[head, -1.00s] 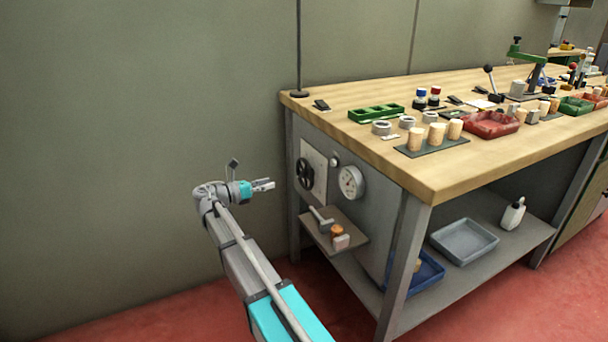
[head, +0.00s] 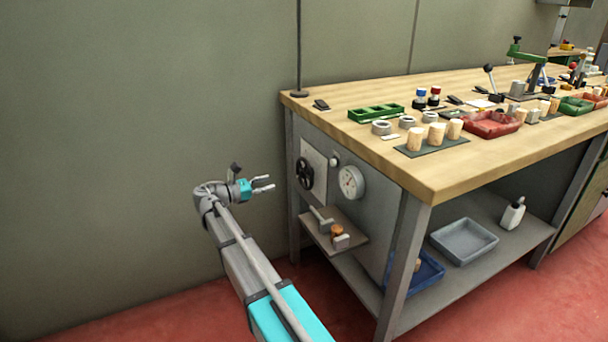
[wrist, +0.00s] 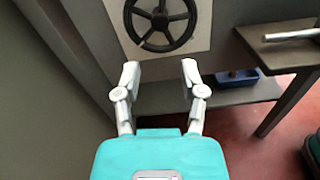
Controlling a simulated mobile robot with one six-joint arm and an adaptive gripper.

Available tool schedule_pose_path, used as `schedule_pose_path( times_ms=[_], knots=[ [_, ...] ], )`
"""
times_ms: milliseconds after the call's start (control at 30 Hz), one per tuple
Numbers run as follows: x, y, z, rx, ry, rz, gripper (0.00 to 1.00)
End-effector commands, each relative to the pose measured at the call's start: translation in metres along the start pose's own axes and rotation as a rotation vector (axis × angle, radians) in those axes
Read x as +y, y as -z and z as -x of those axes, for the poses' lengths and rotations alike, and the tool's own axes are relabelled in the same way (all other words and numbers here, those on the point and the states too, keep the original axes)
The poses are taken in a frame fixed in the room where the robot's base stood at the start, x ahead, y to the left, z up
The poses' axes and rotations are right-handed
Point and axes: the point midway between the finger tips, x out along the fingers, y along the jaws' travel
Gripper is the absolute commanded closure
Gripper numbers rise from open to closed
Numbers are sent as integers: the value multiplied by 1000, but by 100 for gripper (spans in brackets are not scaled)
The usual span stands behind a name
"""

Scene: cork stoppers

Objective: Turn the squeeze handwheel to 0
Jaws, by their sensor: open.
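The black handwheel (head: 305,173) is mounted on a pale plate (head: 319,172) on the end panel of the workbench. In the wrist view the spoked wheel (wrist: 144,18) shows ahead of the fingers, its top cut off by the frame edge. Its markings are too small to read. A round white gauge (head: 351,182) sits to the right of the plate. My gripper (head: 271,184) is open and empty, to the left of the wheel and apart from it. In the wrist view its two fingers (wrist: 160,78) are spread below the wheel.
A small shelf (head: 345,249) under the wheel and gauge holds a hammer-like tool (head: 321,219) and small parts. The bench top (head: 350,93) carries stoppers, trays and tools. A blue tray (head: 428,272) stands on the lower shelf.

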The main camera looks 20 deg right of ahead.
Motion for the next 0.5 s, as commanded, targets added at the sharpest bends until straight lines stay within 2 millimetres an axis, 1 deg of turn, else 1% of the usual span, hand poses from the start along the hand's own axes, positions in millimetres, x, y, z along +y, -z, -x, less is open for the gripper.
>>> schedule_pose_path(
  times_ms=[167, 367, 500],
  knots=[
    [0, 0, -16, 0, 1, 0, 47],
    [-1, 0, -43, 0, 2, 1, 47],
    [0, 0, -65, 0, 2, 1, 47]
  ],
)
